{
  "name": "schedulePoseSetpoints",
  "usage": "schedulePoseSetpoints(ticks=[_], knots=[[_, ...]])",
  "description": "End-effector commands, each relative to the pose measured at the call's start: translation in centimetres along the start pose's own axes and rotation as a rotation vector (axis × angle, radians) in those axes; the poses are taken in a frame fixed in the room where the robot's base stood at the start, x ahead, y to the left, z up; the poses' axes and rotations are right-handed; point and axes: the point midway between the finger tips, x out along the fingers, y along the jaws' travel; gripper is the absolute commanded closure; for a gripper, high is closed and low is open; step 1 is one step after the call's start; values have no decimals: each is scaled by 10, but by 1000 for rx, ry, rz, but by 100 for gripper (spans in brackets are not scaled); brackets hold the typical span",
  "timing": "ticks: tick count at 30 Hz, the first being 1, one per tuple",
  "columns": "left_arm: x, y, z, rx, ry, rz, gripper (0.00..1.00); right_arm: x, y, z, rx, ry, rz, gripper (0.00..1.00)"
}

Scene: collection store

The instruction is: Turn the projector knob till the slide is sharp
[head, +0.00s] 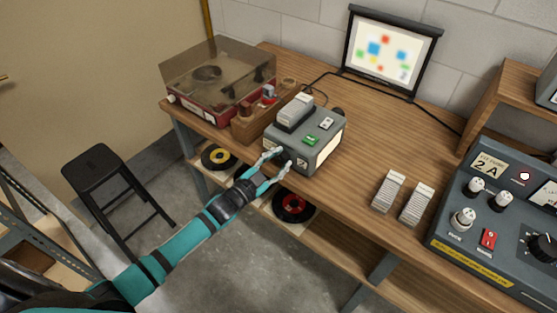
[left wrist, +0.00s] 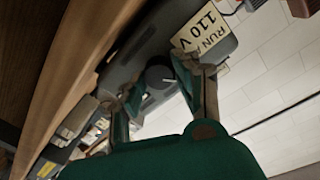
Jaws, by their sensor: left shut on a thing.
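The grey projector (head: 318,137) stands near the front edge of the wooden bench, with a slide tray (head: 295,110) on top and a green switch on its upper face. The screen (head: 390,52) at the back shows blurred coloured squares, with soft edges. My left gripper (head: 279,160) reaches in from the left to the projector's front, shut on the knob. In the left wrist view the dark round knob (left wrist: 160,76) sits between the two fingers of my left gripper (left wrist: 158,84). The fingers partly hide the knob in the head view. My right gripper is out of view.
A record player (head: 204,108) with a clear lid and a wooden rack stand left of the projector. Two white slide stacks (head: 388,191) lie to its right. A control panel (head: 500,225) fills the right end. A black stool (head: 98,165) stands on the floor.

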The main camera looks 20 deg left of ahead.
Motion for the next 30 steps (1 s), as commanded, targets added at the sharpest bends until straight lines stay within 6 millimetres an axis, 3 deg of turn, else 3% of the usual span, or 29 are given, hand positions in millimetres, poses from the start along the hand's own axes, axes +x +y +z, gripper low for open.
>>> schedulePoseSetpoints(ticks=[3, 4, 9, 20, 30], knots=[[0, 0, 0, -2, 0, 0, 100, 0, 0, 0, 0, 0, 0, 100], [0, 0, 0, -3, 0, 0, 67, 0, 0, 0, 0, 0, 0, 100], [0, 0, 0, -4, 0, 0, 46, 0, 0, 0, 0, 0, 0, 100], [-6, 0, 0, -5, 0, 0, 46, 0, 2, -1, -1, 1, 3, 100], [-72, 1, 2, -6, -3, 2, 46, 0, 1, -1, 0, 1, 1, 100]])
